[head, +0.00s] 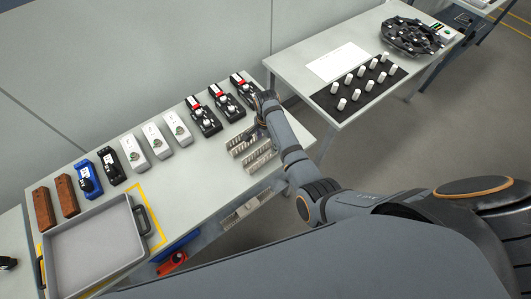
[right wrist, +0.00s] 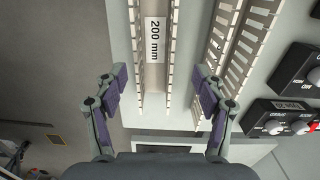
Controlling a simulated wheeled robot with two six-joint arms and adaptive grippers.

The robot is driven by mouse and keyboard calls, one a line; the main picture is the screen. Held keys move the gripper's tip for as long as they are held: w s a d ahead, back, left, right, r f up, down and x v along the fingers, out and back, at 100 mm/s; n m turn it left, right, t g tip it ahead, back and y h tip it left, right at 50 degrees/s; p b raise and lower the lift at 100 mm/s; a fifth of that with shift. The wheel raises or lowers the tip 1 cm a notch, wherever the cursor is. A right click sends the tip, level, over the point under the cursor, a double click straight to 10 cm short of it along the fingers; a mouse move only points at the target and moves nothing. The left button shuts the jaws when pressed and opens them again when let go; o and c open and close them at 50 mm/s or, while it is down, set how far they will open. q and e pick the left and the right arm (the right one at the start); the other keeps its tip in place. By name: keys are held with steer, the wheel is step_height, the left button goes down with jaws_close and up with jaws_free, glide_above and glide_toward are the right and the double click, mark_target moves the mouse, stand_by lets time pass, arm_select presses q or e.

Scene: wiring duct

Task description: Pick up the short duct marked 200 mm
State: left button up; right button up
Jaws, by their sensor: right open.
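The short duct marked 200 mm (right wrist: 152,68) is a pale slotted channel in the right wrist view, with its white label facing up. It lies on the table near the front edge; in the head view it is the nearer duct (head: 260,158). My right gripper (right wrist: 161,82) is open, with one finger on each side of this duct's near end as seen from above. I cannot tell how high the fingers are above it. In the head view my right gripper (head: 264,118) is partly hidden by its own wrist. My left gripper does not show.
A second slotted duct (right wrist: 236,45) lies close on the right in the right wrist view. Beyond it stand black switch boxes (right wrist: 284,118). A grey tray (head: 95,250) is at the left of the table. Another table with white knobs (head: 360,85) stands behind right.

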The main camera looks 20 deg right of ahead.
mark_target(266, 151)
steer(key=shift+s+f, duration=0.15)
steer(key=shift+f, duration=0.05)
steer(key=f, duration=0.1)
steer(key=f+p, duration=0.1)
steer(key=s+f, duration=0.1)
steer(key=f, duration=0.1)
steer(key=shift+a, duration=0.35)
steer(key=shift+w+f, duration=0.1)
steer(key=shift+f, duration=0.3)
steer(key=shift+c, duration=0.4)
steer(key=c, duration=1.2)
steer(key=shift+r, duration=0.1)
